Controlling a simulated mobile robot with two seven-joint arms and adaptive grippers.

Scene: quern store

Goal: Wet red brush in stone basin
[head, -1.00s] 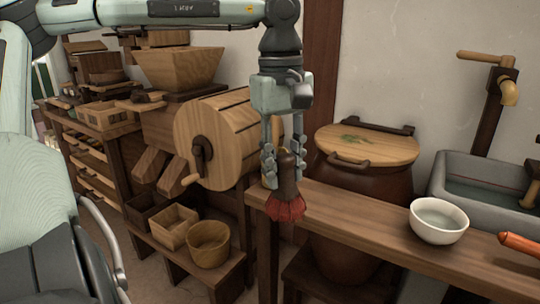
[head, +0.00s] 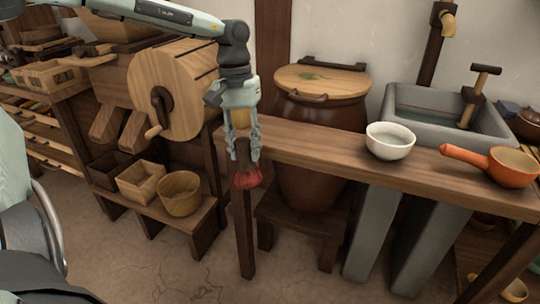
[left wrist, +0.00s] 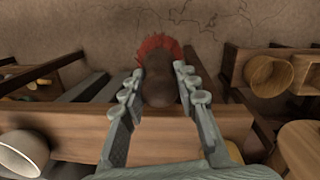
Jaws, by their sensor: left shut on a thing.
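My left gripper (head: 244,154) is shut on the dark brown handle of the red brush (head: 247,180), whose red bristles point down. The brush hangs at the left end of the wooden bench, in front of it. In the left wrist view the brush (left wrist: 158,80) sits between the two fingers (left wrist: 158,90), bristles away from me. The grey stone basin (head: 400,112) stands behind the bench at the right, with water in it and a wooden-handled tap piece at its right side. My right gripper is not in view.
A white bowl (head: 390,141) and an orange ladle-like pan (head: 511,168) stand on the bench top (head: 320,146). A large lidded jar (head: 322,109) stands behind the bench. A wooden drum (head: 175,92) and small boxes (head: 143,180) are at the left.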

